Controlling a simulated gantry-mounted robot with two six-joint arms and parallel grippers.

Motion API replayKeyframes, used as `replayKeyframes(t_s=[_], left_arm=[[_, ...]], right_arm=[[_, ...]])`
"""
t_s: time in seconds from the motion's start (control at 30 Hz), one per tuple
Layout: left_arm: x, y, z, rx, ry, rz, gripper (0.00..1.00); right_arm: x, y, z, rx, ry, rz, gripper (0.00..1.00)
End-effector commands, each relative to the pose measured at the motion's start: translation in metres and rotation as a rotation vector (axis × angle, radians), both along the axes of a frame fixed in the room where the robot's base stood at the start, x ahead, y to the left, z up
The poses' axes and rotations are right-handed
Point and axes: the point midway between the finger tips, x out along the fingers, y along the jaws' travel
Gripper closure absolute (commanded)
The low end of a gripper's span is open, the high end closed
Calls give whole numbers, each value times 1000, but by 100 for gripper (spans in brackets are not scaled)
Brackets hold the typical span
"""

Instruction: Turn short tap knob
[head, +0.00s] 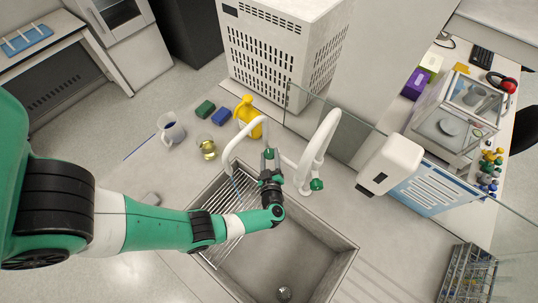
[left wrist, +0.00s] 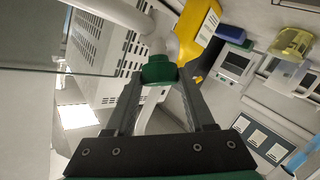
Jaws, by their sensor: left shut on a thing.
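The short tap (head: 238,137) is a white curved pipe at the back edge of the sink, left of the taller white tap (head: 327,130). My left gripper (head: 269,160) is over the short tap's base and largely covers its knob in the head view. In the left wrist view the green knob (left wrist: 158,70) sits between the fingertips of my left gripper (left wrist: 160,77), which is shut on it. A thin bluish streak shows below the short tap's spout; I cannot tell if it is water. The tall tap has its own green knob (head: 316,184). My right gripper is not in view.
The metal sink (head: 330,262) with a wire rack (head: 215,200) lies under my left arm. A yellow bottle (head: 247,115), a flask (head: 208,149) and a beaker (head: 171,130) stand left of the taps. A glass panel (head: 350,135) runs behind them.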

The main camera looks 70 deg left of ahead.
Motion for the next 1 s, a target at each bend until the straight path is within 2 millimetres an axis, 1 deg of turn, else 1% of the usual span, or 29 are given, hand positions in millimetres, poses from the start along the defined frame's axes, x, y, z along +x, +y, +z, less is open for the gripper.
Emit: replayKeyframes(t_s=[0.2, 0.4, 0.93, 0.97, 1.0], left_arm=[[2, 0, 1, -67, -42, 104, 100], [2, 0, 1, -103, -62, 157, 100], [2, 0, 1, -114, -70, 176, 100], [2, 0, 1, -114, -70, 176, 43], [2, 0, 1, -114, -70, 176, 35]], right_arm=[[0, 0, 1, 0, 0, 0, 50], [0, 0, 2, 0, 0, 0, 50], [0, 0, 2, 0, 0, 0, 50], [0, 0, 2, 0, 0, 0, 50], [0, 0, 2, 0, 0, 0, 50]])
